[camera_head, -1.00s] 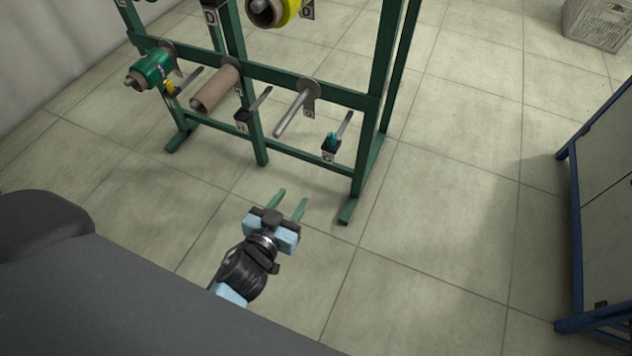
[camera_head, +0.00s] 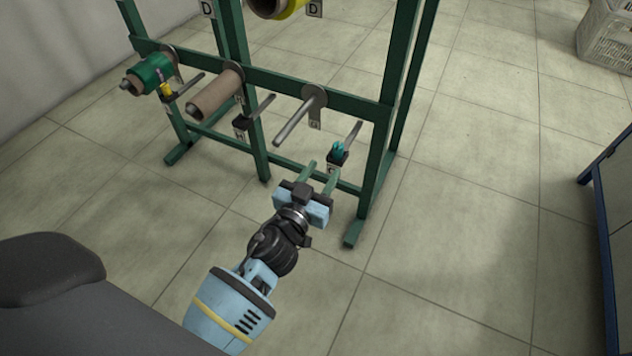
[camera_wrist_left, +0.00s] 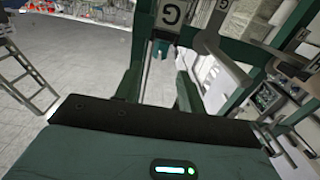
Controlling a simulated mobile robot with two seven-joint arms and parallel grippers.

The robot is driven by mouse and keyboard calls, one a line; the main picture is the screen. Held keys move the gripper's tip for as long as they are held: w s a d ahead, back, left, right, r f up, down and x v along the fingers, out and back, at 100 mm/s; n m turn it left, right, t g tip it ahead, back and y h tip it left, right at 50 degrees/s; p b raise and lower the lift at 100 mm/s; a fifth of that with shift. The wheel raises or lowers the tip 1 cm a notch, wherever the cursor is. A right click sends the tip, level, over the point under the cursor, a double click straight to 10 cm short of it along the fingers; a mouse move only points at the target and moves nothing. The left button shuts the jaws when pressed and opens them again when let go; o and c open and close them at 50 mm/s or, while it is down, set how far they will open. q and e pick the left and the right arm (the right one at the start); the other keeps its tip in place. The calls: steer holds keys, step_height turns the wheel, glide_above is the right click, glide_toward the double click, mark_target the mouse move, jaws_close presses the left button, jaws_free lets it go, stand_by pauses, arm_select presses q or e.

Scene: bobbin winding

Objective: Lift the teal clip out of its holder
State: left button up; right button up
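The teal clip (camera_head: 339,149) sits upright in a small black holder (camera_head: 335,162) at the lower right of the green rack. My left gripper (camera_head: 321,172) is open and empty. Its two green fingers point toward the rack, and their tips are just short of the holder and below it in the head view. I cannot tell the exact gap. In the left wrist view a small teal shape, which looks like the clip (camera_wrist_left: 160,47), shows ahead between the fingers. My right gripper is not in view.
The green rack (camera_head: 262,150) carries a bare metal peg (camera_head: 295,122) just left of the clip, a brown tube (camera_head: 215,95) and a green bobbin (camera_head: 150,75). A rack foot (camera_head: 353,234) stands right of my gripper. A blue-framed cabinet (camera_head: 607,220) is at the right; the floor between is clear.

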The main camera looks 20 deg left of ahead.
mark_target(336, 151)
arm_select(q)
steer(key=w+b, duration=0.1)
steer(key=w, duration=0.4)
steer(key=shift+w+d+f, duration=0.1)
steer(key=shift+w, duration=1)
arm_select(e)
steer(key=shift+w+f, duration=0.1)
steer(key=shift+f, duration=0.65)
